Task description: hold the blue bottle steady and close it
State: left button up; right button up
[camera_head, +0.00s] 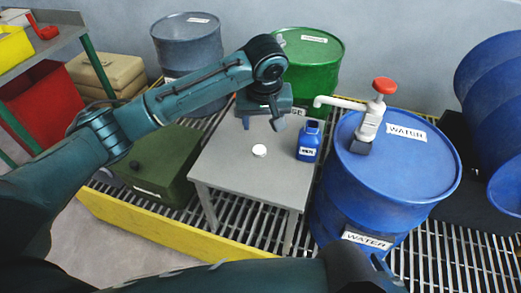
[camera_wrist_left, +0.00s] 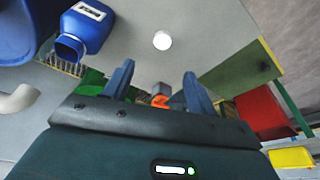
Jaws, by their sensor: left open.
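The blue bottle (camera_head: 308,143) stands upright with a white label on the right side of the small grey table (camera_head: 231,165). In the left wrist view the bottle (camera_wrist_left: 88,28) shows a dark open mouth with no cap on it. A small white round cap (camera_head: 259,151) lies flat on the table, left of the bottle; it also shows in the left wrist view (camera_wrist_left: 162,41). My left gripper (camera_head: 262,121) is open and empty above the table's back edge, apart from bottle and cap. My right gripper (camera_head: 368,272) is partly visible at the bottom edge; its fingers are unclear.
A large blue water drum (camera_head: 400,185) with a red-topped pump (camera_head: 369,124) stands right beside the table, its spout reaching toward the bottle. A green drum (camera_head: 313,62) stands behind. A green box (camera_head: 158,165) is at the left. Metal grating surrounds the table.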

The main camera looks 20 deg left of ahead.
pick_arm(q)
jog(key=b, duration=0.1)
send_over(259, 150)
jog(key=s+d, duration=0.1)
notch_tip(259, 150, down, 8)
jog(key=shift+s+d+r, duration=0.1)
jog(key=shift+s+r, duration=0.05)
jog(key=x, duration=0.5)
jog(key=shift+s+a+b, duration=0.1)
jog(key=shift+a+b, duration=0.2)
jog(key=shift+b, duration=0.05)
jog(key=shift+c, duration=0.5)
jog(key=c, duration=0.9)
jog(key=shift+c, duration=0.2)
